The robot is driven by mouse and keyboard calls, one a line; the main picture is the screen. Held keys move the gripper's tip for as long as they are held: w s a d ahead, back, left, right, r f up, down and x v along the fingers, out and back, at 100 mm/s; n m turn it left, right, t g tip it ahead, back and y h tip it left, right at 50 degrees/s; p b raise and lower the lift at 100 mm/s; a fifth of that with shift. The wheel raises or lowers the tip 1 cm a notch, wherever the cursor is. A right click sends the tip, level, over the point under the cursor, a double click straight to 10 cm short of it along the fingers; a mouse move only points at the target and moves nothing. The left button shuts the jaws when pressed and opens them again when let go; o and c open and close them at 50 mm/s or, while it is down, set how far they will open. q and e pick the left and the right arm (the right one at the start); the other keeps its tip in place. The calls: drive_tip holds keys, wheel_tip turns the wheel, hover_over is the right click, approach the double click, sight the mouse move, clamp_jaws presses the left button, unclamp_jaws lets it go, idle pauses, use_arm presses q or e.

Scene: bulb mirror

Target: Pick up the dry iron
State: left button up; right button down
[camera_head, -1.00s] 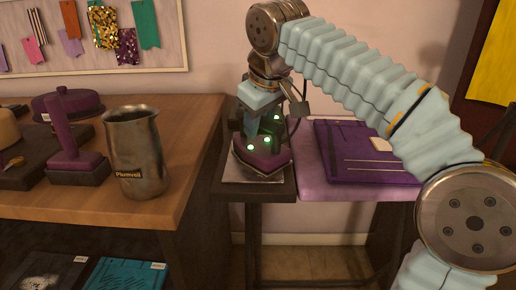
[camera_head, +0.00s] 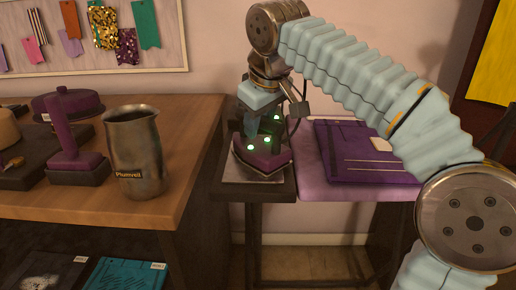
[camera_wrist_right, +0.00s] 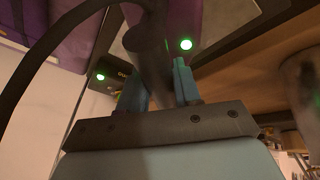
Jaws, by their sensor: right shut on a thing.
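My right gripper (camera_head: 262,126) comes down from above and is shut on the iron's handle. In the right wrist view its two blue-grey fingers (camera_wrist_right: 160,88) stand on either side of the dark handle (camera_wrist_right: 150,42). A dark cord curves beside the gripper. My left gripper is not in view.
A purple folded garment (camera_head: 362,150) lies on the purple-covered board (camera_head: 310,185) right of the iron. A metal pitcher (camera_head: 137,155) stands on the wooden table (camera_head: 190,150) at left, with a purple stand (camera_head: 75,150) beside it. The wall is close behind.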

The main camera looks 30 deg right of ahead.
drive_tip(key=shift+r, duration=0.1)
drive_tip(key=shift+r, duration=0.45)
wheel_tip(320, 180, up, 3)
drive_tip(key=shift+f+p, duration=0.1)
drive_tip(key=shift+p, duration=0.8)
drive_tip(key=s+a+r+p, duration=0.1)
drive_tip(key=s+a+r, duration=0.2)
drive_tip(key=s+r, duration=0.6)
drive_tip(key=s, duration=0.4)
drive_tip(key=shift+s+p, duration=0.35)
drive_tip(key=shift+a+r, duration=0.1)
